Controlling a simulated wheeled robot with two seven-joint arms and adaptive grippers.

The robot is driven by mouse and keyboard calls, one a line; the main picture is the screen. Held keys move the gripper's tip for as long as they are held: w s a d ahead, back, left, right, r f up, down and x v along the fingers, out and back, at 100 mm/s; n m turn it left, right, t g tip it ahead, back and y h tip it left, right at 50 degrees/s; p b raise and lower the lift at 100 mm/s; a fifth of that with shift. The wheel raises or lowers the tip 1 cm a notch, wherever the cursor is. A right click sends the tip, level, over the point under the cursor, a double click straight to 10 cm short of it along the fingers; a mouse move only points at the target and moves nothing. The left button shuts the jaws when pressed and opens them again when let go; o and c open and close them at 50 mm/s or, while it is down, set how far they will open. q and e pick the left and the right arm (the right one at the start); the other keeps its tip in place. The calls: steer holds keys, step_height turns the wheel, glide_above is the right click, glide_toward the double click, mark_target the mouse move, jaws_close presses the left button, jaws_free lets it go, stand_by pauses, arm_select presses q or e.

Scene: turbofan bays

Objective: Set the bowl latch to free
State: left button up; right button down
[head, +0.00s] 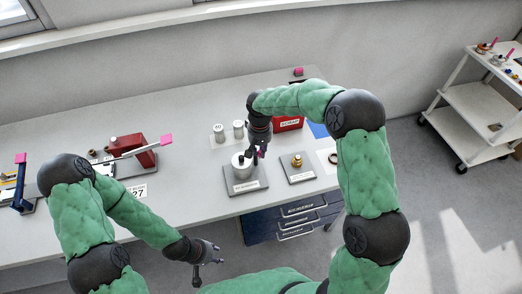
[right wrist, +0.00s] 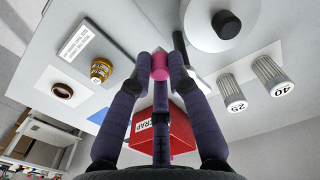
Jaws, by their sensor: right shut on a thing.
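The bowl (head: 242,168) is a silver round housing with a black knob on top, standing on a grey plate (head: 246,187). In the right wrist view the bowl (right wrist: 200,30) is at the top, seen from close by. The latch's pink grip (right wrist: 160,66) is between my right fingertips, beside the bowl. My right gripper (head: 257,153) points down at the bowl's right side and is shut on this pink grip. Fingers hide part of the latch, so its setting is unclear. My left gripper (head: 210,262) hangs empty in front of the bench, fingers spread.
Two grey filter canisters (head: 228,132) stand behind the bowl. A plate with a brass fitting (head: 297,161) is to its right, and a red scrap box (right wrist: 165,130) is behind. A red fixture with a pink-ended lever (head: 146,146) is at left. Drawers (head: 300,210) are under the bench.

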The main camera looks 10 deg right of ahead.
stand_by(0.4)
steer(key=c, duration=1.2)
jaws_free()
steer(key=shift+a, duration=0.1)
steer(key=shift+r, duration=0.15)
steer(key=shift+r, duration=0.35)
step_height(320, 180, up, 11)
